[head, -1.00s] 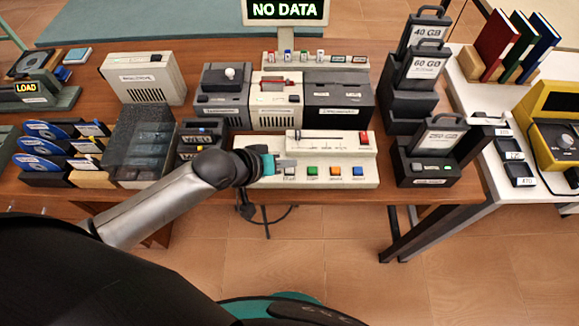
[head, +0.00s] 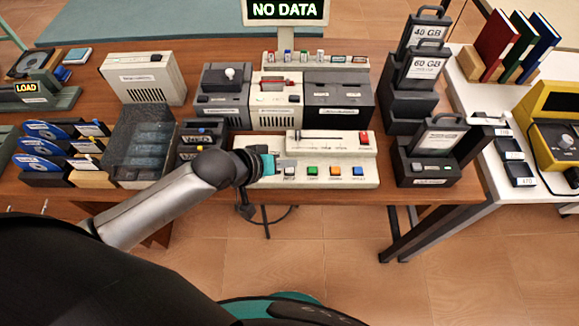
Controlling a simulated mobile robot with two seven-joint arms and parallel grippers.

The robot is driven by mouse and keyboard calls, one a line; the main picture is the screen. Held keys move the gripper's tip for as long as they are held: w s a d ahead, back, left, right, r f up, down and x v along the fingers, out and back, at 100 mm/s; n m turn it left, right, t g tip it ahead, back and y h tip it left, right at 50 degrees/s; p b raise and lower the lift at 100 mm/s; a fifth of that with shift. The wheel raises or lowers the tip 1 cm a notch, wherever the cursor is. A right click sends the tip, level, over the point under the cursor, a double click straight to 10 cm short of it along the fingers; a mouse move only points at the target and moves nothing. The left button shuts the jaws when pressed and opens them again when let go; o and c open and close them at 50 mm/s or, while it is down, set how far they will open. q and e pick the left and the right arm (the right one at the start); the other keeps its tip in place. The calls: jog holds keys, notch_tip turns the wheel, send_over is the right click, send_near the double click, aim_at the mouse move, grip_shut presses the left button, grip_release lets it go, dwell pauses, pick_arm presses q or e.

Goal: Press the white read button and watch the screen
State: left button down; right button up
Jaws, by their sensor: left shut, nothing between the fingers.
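The white button (head: 290,171) is at the left end of a button row on the cream control panel (head: 330,183) at the table's front edge. Green (head: 312,171), orange (head: 335,171) and blue (head: 358,171) buttons follow to its right. My left gripper (head: 275,166), with a teal body, is shut and empty at the panel's left end, close beside the white button. I cannot tell whether it touches the button. The screen (head: 286,11) at the top reads "NO DATA" in pale green letters on black. My right gripper is not in view.
Grey and cream device boxes (head: 275,102) stand behind the panel. Dark drive docks (head: 425,174) stand to the right, and a clear-lidded case (head: 140,140) and disc holders (head: 40,160) to the left. A white table (head: 505,195) adjoins at right.

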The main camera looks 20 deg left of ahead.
pick_arm(q)
jog(key=shift+f, duration=0.1)
jog(key=shift+f, duration=0.35)
jog(key=shift+f, duration=0.4)
dwell(0.7)
jog(key=shift+r, duration=0.1)
jog(key=shift+r+p, duration=0.75)
jog(key=shift+p, duration=0.4)
notch_tip(320, 180, up, 5)
jog(key=p, duration=0.6)
